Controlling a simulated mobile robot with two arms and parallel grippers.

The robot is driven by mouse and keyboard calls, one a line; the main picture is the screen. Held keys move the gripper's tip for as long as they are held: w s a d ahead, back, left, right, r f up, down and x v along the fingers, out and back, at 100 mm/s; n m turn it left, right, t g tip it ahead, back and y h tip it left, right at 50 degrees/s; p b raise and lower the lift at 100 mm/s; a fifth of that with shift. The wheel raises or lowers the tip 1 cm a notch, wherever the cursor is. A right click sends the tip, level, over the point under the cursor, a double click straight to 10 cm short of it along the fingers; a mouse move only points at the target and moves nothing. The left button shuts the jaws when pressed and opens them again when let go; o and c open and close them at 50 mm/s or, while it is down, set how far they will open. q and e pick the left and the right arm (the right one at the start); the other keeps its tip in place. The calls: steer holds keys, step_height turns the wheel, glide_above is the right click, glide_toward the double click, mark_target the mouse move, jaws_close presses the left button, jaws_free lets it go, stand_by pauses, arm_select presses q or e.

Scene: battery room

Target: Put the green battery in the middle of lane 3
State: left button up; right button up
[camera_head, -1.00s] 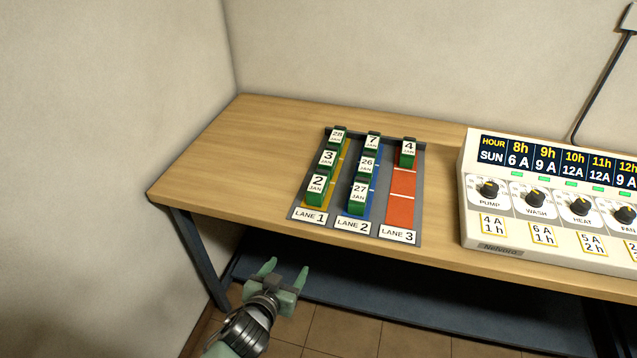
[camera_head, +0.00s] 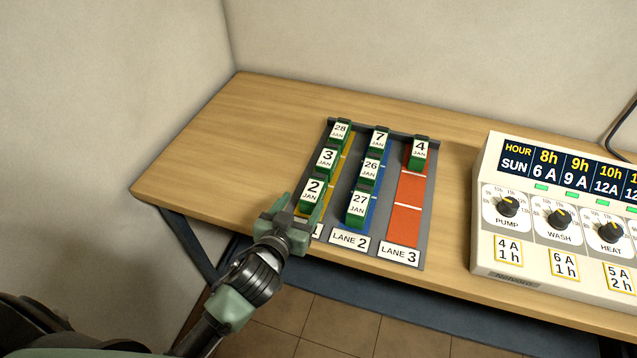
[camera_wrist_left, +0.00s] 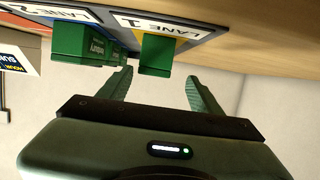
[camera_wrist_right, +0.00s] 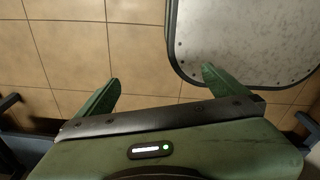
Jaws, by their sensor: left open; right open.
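Several green batteries with date labels stand in the lane rack. Lane 1 holds 28 JAN (camera_head: 340,133), 3 JAN (camera_head: 327,160) and, nearest, 2 JAN (camera_head: 312,194). Lane 2 holds 7 JAN (camera_head: 379,140), 26 JAN (camera_head: 371,170) and 27 JAN (camera_head: 358,207). Lane 3 (camera_head: 407,222) is red, with 4 JAN (camera_head: 420,152) at its far end and bare middle and near sections. My left gripper (camera_head: 296,214) is open and empty at the near end of lane 1, partly covering its sign. In the left wrist view, a lane 1 battery (camera_wrist_left: 155,56) lies just beyond the fingertips. My right gripper (camera_wrist_right: 160,76) is open and empty above the floor.
A white control panel (camera_head: 510,258) with knobs stands right of the rack on the wooden table (camera_head: 205,165). Bare tabletop lies left of the rack. A wall borders the table's left and back. Lane 2's sign (camera_head: 349,242) is at the front edge.

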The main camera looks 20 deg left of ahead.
mark_target(314, 187)
arm_select(q)
steer(key=shift+w, duration=0.45)
steer(key=x, duration=0.1)
steer(key=p+x, duration=0.1)
steer(key=shift+w+d+r, duration=0.1)
steer(key=shift+w+d, duration=0.15)
steer(key=shift+w, duration=0.05)
steer(key=x, duration=0.3)
steer(key=shift+w+d+f+p, duration=0.2)
steer(key=shift+p, duration=0.2)
steer(key=shift+w+f, duration=0.1)
steer(key=shift+w, duration=0.05)
steer(key=c, duration=1.4)
jaws_close()
arm_select(e)
steer(key=shift+s+a+r, duration=0.1)
steer(key=shift+s+r, duration=0.8)
